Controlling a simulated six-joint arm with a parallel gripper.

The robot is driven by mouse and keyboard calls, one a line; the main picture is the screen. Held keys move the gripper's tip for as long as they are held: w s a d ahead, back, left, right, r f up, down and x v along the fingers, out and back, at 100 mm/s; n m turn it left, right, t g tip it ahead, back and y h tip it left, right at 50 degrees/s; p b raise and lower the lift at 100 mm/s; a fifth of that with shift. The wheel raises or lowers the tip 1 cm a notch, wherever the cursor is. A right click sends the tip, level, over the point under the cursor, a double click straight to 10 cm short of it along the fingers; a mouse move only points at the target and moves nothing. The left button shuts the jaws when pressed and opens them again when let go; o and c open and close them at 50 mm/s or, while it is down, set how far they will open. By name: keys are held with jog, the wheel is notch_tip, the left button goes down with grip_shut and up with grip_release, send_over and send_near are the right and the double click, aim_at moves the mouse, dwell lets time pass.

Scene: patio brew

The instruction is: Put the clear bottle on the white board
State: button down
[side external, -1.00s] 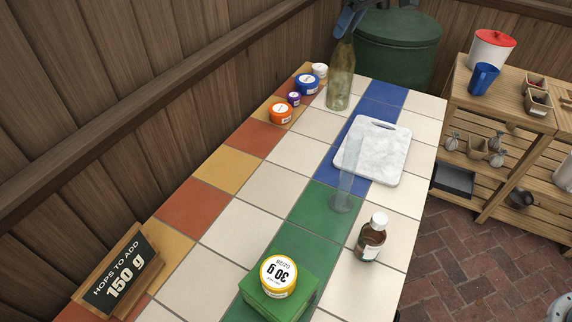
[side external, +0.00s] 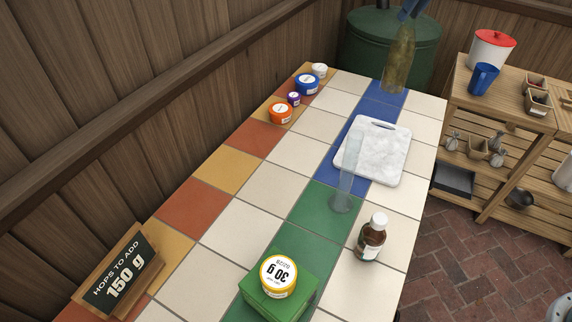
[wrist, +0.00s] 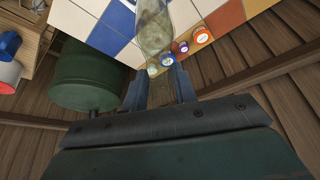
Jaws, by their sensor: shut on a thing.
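The clear bottle (side external: 398,66) is held upright by my gripper (side external: 412,10) at the top of the side view, near the far end of the tiled table. My gripper is shut on its neck. The wrist view shows the bottle (wrist: 153,28) between the two fingers of my gripper (wrist: 160,84). The bottle appears raised above the table, though its exact height is hard to tell. The white board (side external: 372,152) lies flat on the table, nearer the camera than the bottle, with nothing resting on it.
A clear glass tube (side external: 346,180) stands just in front of the board, overlapping it in view. A brown bottle (side external: 371,238) is at the right edge. Several small tubs, including an orange one (side external: 280,113), line the left side. A green barrel (side external: 365,45) stands behind.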

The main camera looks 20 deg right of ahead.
aim_at(409, 65)
notch_tip(409, 65, down, 19)
dwell(1.0)
jog(key=shift+f, duration=0.1)
jog(key=c, duration=1.1)
grip_release()
jog(key=v, duration=1.1)
jog(key=shift+s+r, duration=0.2)
jog(key=shift+r, duration=0.4)
jog(key=shift+r, duration=0.1)
